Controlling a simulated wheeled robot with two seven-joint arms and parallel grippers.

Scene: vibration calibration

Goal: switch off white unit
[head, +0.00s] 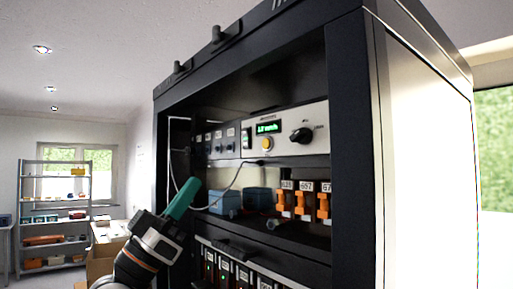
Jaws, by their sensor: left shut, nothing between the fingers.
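The white unit (283,121) is a pale front panel in the upper bay of a black rack. It has a lit green display (268,128), a yellow round button (267,144) and a black knob (301,135). A small dark switch-like part (246,138) sits at its left end; its position is too small to read. My left gripper (193,185) has teal fingers, shut and empty. It points up and right in front of the rack's left side, below and left of the white unit, apart from it in the picture. My right gripper is out of view.
A dark unit (220,141) with several knobs sits left of the white unit. A cable (228,187) hangs below. Blue boxes (258,201) and orange-handled modules (304,201) fill the shelf underneath. The black rack post (352,150) stands at right. Shelving (54,215) stands far left.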

